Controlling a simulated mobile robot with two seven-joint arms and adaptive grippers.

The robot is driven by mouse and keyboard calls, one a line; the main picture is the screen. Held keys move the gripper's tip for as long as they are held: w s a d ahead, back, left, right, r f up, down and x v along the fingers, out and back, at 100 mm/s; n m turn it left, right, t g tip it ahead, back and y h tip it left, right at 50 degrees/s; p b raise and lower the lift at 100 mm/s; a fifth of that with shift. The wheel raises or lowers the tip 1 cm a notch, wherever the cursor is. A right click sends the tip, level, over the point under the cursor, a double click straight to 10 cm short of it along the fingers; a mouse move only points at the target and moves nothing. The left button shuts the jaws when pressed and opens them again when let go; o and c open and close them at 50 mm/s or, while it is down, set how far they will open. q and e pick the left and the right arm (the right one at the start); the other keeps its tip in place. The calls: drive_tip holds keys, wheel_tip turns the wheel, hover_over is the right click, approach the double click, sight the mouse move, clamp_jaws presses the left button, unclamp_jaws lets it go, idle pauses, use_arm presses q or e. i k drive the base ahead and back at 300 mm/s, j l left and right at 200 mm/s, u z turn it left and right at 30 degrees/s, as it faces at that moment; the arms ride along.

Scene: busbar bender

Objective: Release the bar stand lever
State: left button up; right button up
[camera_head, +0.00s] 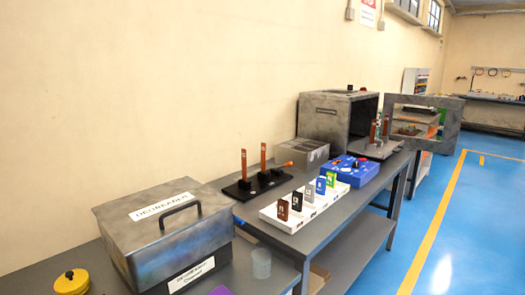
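The bar stand (246,190) is a flat black base on the middle grey table, near the wall. Two copper-coloured bars stand upright in it, a left bar (244,164) and a right bar (263,157). A lever with an orange handle (284,165) sticks out low on the stand's right side, roughly level and pointing right. The small size hides how the lever grips the bars. Neither of my grippers is in view.
A metal degreaser box (165,232) stands front left, with a clear cup (261,263) beside it. A white rack (305,207) with several coloured tags lies in front of the stand. A blue control box (346,171), grey bin (302,152) and open oven (337,116) are farther right. Blue floor is clear.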

sight(290, 163)
drive_tip(key=i+l, duration=0.25)
drive_tip(key=i, duration=0.15)
drive_tip(key=i+l, duration=0.3)
drive_tip(key=i, duration=0.15)
drive_tip(key=i+l, duration=0.25)
drive_tip(key=i, duration=0.15)
drive_tip(key=i+l, duration=0.1)
drive_tip(key=l, duration=0.4)
drive_tip(key=i+l, duration=0.1)
drive_tip(key=l, duration=0.35)
drive_tip(key=i+l, duration=0.1)
drive_tip(key=l, duration=0.4)
drive_tip(key=u, duration=1.7)
